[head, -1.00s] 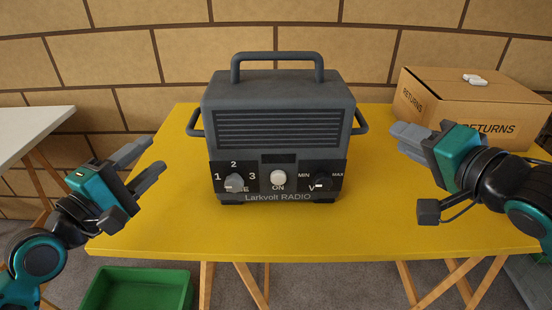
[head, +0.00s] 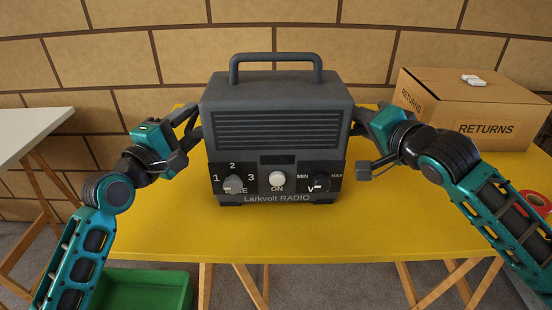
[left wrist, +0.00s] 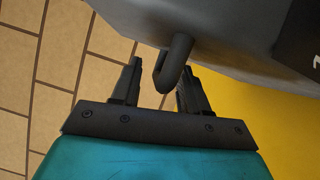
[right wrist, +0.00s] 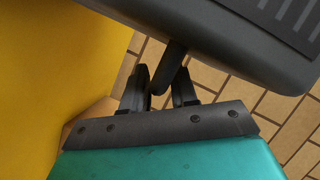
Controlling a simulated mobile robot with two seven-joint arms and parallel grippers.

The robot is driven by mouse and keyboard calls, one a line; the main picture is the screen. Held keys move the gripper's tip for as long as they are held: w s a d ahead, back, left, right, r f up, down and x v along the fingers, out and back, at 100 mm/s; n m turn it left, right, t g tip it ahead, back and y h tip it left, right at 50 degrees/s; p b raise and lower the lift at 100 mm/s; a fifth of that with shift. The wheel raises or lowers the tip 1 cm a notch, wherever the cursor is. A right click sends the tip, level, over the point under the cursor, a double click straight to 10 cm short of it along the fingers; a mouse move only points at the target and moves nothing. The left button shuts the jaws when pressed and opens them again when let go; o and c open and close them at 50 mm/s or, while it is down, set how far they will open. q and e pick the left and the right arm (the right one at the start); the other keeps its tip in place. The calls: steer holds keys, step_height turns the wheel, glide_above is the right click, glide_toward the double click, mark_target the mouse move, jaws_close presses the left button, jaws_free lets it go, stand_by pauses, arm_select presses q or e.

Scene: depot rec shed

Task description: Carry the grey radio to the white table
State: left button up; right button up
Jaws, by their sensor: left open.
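The grey radio (head: 278,135) stands upright on the yellow table (head: 410,220), its knobs facing me and a handle on top. My left gripper (head: 192,122) is at the radio's left side. In the left wrist view its open fingers stand on either side of the left side handle (left wrist: 175,62), with gaps. My right gripper (head: 362,118) is at the radio's right side. In the right wrist view the right side handle (right wrist: 171,72) lies between its fingers; whether they grip it is unclear. The white table (head: 32,128) is at the left edge, partly out of view.
A cardboard RETURNS box (head: 460,108) with small white items (head: 473,80) on top stands at the yellow table's back right. A red roll (head: 512,213) is at the right edge. A green crate (head: 150,285) is below the table's front left. A brick wall is behind.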

arm_select(q)
steer(key=shift+w+d, duration=0.25)
steer(key=shift+w, duration=0.15)
arm_select(e)
steer(key=shift+w+a+f, duration=0.1)
steer(key=shift+w+a, duration=0.05)
steer(key=shift+w, duration=0.25)
arm_select(q)
steer(key=c, duration=0.5)
arm_select(e)
jaws_close()
arm_select(q)
jaws_close()
steer(key=shift+r, duration=0.3)
arm_select(e)
steer(key=shift+r, duration=0.3)
